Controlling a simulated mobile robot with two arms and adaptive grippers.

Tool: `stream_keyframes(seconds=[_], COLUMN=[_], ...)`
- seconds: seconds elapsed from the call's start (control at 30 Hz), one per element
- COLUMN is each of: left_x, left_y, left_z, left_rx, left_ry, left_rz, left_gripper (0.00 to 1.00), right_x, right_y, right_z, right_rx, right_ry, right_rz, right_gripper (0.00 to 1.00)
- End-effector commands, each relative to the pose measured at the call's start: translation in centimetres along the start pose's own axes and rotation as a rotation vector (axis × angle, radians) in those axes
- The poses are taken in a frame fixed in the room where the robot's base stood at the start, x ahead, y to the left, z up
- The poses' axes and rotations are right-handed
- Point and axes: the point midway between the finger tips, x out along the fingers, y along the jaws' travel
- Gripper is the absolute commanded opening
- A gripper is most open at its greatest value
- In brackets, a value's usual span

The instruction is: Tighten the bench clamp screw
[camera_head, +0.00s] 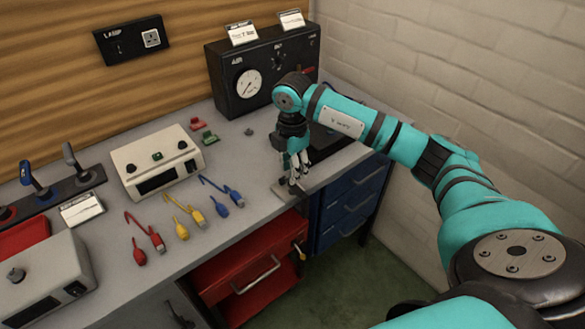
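A small grey metal piece, which looks like the bench clamp (281,191), sits at the front edge of the grey bench. My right gripper (294,172) points down directly over it, with its fingertips at or just above its top. The gripper and its fingers cover much of the clamp, so I cannot make out the screw clearly or tell whether the fingers touch it. The fingers are too small in the picture to tell whether they are open or shut. My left gripper is not in view.
A black box with a gauge (249,84) stands behind my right gripper. A white control box (155,162) and red, yellow and blue cables (183,212) lie to the left. Below are a red drawer (247,277) and a blue cabinet (352,205). A brick wall (480,70) is on the right.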

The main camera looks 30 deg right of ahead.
Motion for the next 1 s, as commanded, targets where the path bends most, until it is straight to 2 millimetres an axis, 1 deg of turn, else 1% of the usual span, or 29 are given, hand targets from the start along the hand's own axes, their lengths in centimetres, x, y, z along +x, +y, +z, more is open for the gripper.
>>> stream_keyframes(seconds=[0.23, 0.37, 0.47, 0.7, 0.8, 0.9, 1.0], left_x=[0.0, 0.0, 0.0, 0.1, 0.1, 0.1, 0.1], left_y=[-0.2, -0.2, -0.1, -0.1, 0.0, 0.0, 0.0], left_z=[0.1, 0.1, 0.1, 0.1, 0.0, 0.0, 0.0], left_rx=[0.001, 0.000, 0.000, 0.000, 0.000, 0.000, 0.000], left_ry=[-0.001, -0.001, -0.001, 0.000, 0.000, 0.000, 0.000], left_rz=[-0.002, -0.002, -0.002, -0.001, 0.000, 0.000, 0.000], left_gripper=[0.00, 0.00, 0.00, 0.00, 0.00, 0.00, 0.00], right_x=[0.2, -0.6, -2.3, -7.5, -9.3, -10.6, -11.5], right_y=[-0.2, -0.1, -0.1, 0.0, 0.0, 0.0, 0.0], right_z=[0.0, -0.1, -0.1, -0.1, -0.1, -0.1, -0.1], right_rx=[-0.002, -0.003, -0.003, -0.003, -0.002, -0.002, -0.001], right_ry=[0.000, 0.000, -0.001, 0.000, -0.001, 0.000, -0.001], right_rz=[-0.007, -0.007, -0.004, -0.002, -0.001, -0.003, -0.004], right_gripper=[0.37, 0.37, 0.37, 0.37, 0.37, 0.37, 0.37])
